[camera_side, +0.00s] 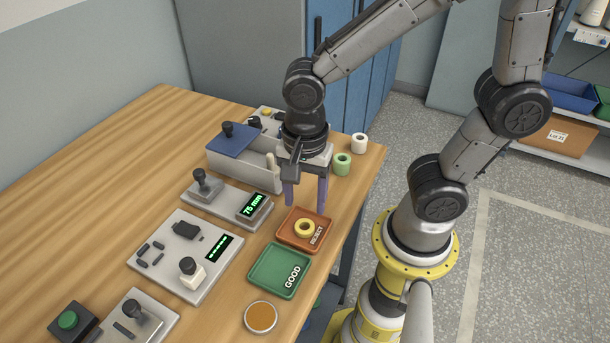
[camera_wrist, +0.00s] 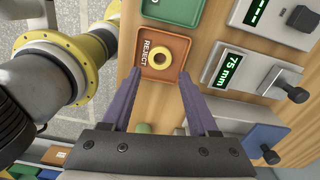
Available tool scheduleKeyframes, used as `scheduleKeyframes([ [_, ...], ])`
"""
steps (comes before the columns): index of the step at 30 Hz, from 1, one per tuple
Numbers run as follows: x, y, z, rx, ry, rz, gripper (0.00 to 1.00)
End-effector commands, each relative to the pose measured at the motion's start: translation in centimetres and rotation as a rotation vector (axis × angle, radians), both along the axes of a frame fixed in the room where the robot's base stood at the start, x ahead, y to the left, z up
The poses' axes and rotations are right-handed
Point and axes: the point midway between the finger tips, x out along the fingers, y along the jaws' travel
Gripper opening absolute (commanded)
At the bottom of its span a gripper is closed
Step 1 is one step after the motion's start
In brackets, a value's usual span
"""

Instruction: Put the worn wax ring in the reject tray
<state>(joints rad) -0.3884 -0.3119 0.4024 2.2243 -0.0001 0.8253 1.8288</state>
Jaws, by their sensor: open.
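A yellow wax ring (camera_side: 305,228) lies flat inside the orange-brown reject tray (camera_side: 288,238), which is marked REJECT. The ring (camera_wrist: 159,57) and the tray (camera_wrist: 182,46) also show in the wrist view, ahead of my fingertips. My gripper (camera_side: 305,204) is above the table just behind the tray, fingers pointing down. In the wrist view its two purple fingers (camera_wrist: 160,78) are spread wide with nothing between them. The ring touches neither finger.
The green GOOD tray (camera_side: 266,270) sits in front of the reject tray and is empty. A round amber disc (camera_side: 260,317) lies nearer the front. A green spool (camera_side: 342,164) and a white spool (camera_side: 359,143) stand behind. A grey box with a blue lid (camera_side: 235,141) and the 75 mm display unit (camera_side: 228,203) are to the left.

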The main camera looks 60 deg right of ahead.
Motion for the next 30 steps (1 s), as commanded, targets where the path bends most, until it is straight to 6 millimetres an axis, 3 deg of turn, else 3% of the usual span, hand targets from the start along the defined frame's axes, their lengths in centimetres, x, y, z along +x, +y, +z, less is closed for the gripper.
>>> scheduleKeyframes([
  [6,0.0,0.0,4.0,0.001,-0.003,0.0,0.6],
  [16,-0.1,-0.6,6.4,0.008,-0.026,0.073,0.6],
  [23,-0.9,-3.3,8.3,0.003,-0.168,0.455,0.6],
  [30,-2.4,-6.1,10.0,-0.117,-0.323,0.926,0.6],
])
